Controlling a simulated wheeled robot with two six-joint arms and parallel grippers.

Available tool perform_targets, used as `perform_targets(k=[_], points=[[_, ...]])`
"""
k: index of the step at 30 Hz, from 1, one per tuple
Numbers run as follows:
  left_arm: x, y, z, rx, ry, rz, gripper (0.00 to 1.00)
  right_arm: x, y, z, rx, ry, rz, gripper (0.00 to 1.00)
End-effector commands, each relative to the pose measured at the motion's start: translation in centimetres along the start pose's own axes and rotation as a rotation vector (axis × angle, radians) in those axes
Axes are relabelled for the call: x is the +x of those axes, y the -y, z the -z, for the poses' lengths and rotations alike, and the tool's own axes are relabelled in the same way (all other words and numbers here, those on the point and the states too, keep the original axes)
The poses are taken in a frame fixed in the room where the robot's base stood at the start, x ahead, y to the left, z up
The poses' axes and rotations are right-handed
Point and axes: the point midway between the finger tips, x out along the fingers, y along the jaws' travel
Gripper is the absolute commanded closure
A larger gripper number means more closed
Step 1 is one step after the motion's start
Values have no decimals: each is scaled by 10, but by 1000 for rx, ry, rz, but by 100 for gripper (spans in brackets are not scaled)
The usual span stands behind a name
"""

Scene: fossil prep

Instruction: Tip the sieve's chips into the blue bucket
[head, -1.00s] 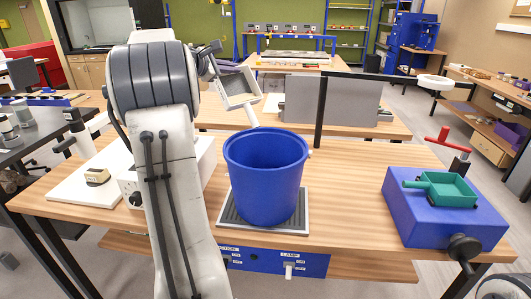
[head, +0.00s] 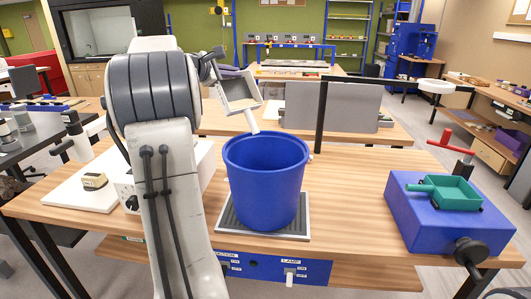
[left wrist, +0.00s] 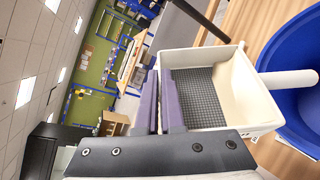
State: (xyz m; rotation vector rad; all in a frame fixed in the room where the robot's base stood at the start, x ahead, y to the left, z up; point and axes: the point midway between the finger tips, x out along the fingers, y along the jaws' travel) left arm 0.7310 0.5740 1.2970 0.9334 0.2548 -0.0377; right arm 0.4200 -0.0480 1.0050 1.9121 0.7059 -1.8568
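The white square sieve (head: 257,102) hangs in the air above and behind the far rim of the blue bucket (head: 262,195). It is steeply tilted, with its white handle pointing down toward the bucket. In the left wrist view its grey mesh (left wrist: 200,97) looks bare; I see no chips on it. My left gripper (left wrist: 163,100) has its purple fingers closed on the sieve's wall on the side away from the handle. The bucket stands upright on a grey mat; its visible inner wall is blue and its bottom is hidden. My right gripper is not in view.
A blue block (head: 430,220) with a teal handled tray (head: 455,192) stands at the table's right. A black post and grey panel (head: 350,107) stand behind the bucket. A white board (head: 70,190) with a small tan object lies at left. The table between bucket and block is clear.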

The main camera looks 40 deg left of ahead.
Motion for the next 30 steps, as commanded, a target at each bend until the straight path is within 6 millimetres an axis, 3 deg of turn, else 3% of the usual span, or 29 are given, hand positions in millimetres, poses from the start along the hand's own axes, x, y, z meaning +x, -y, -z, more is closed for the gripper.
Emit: perform_targets(k=[30], points=[[-10,13,-24,101,1,-43,100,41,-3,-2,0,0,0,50]])
